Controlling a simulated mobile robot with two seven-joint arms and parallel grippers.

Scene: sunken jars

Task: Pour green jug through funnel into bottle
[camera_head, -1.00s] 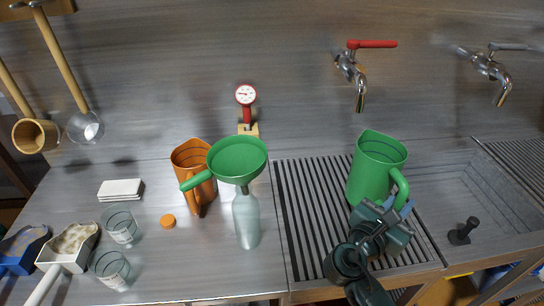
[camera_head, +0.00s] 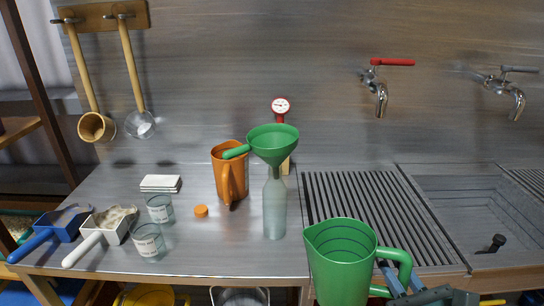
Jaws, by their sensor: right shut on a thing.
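The green jug (camera_head: 340,268) is upright at the front of the view, cut off by the bottom edge, with its handle on the right. My right gripper (camera_head: 394,282) is shut on the jug's handle, partly hidden behind it and the frame edge. The green funnel (camera_head: 273,140) sits in the mouth of the frosted bottle (camera_head: 274,208), its own handle pointing left. The bottle stands upright on the steel counter, left of and beyond the jug. My left gripper is not in view.
An orange jug (camera_head: 229,172) stands just behind and left of the bottle. An orange cap (camera_head: 201,211), two glasses (camera_head: 149,241) and two scoops (camera_head: 104,227) lie further left. The slatted drainboard (camera_head: 375,215) is clear, with a sink (camera_head: 470,215) and taps (camera_head: 381,92) to the right.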

